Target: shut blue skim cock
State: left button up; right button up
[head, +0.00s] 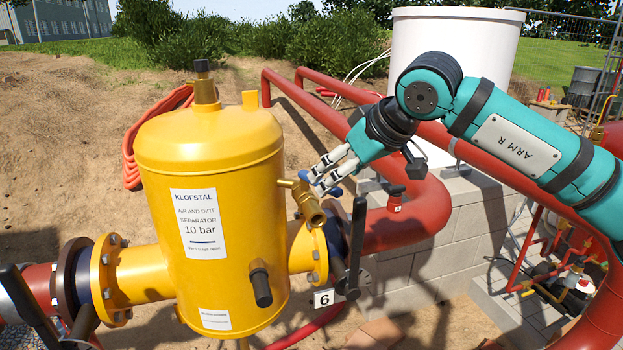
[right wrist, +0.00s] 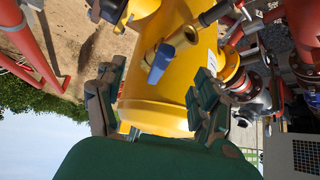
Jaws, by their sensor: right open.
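The skim cock (head: 311,206) is a small brass valve on the right side of the yellow separator. Its blue lever (head: 304,176) is partly hidden by my fingers in the head view. In the right wrist view the brass cock (right wrist: 183,37) and blue lever (right wrist: 160,62) show clearly against the yellow vessel. My right gripper (head: 320,180) is open at the lever. In the right wrist view its fingers (right wrist: 155,100) stand apart, with the lever showing between them; I cannot tell whether either touches it. My left gripper is not in view.
The yellow separator (head: 225,160) fills the left centre. A black lever (head: 354,250) stands upright right of the cock, above a tag marked 6 (head: 323,298). Red pipes (head: 410,225) and a block plinth (head: 450,240) lie to the right. A white tank (head: 460,50) stands behind.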

jog(key=v, duration=0.3)
jog(key=shift+s, duration=0.1)
